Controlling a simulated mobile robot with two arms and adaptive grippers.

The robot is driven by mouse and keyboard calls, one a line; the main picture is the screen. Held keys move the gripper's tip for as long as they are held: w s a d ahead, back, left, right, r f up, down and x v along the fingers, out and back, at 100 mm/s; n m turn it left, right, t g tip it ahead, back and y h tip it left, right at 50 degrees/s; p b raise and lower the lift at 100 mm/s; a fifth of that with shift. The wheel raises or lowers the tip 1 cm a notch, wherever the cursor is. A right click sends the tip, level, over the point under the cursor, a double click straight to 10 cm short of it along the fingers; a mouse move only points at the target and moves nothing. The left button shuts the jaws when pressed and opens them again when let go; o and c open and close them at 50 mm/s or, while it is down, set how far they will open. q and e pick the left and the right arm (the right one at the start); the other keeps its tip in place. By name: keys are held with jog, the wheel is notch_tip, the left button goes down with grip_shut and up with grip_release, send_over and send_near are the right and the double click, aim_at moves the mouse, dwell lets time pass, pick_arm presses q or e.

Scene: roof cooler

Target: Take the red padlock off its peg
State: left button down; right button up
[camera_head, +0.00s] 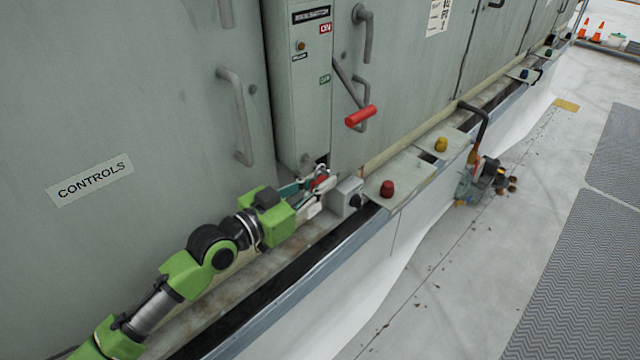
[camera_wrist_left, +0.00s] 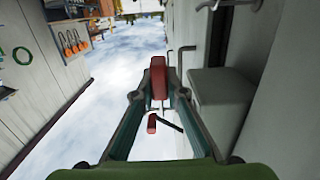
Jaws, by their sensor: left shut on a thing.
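The red padlock (camera_wrist_left: 158,77) is between the two fingertips of my left gripper (camera_wrist_left: 160,95) in the left wrist view. In the head view a small red patch of the padlock (camera_head: 320,182) shows at the fingertips of my left gripper (camera_head: 316,189), low in front of the grey switch cabinet. The fingers are closed on the padlock's body. The peg cannot be made out, so I cannot tell whether the shackle is still around it. My right gripper is in neither view.
A red-handled lever (camera_head: 360,116) sticks out above. Red (camera_head: 387,188) and yellow (camera_head: 441,144) knobs stand along the ledge. Large grey doors with handles rise behind; open floor lies right.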

pick_arm(q)
jog(key=shift+r, duration=0.1)
jog(key=shift+r, duration=0.65)
jog(key=s+d+r, duration=0.1)
jog(key=s+d, duration=1.1)
jog(key=shift+s+d+p, duration=0.35)
jog(key=shift+p, duration=0.1)
jog(key=shift+d+r, duration=0.1)
jog(key=s+d+p, duration=0.2)
jog(key=s+d, duration=0.3)
jog(key=shift+s, duration=0.2)
dwell(0.7)
jog(key=shift+d, duration=0.1)
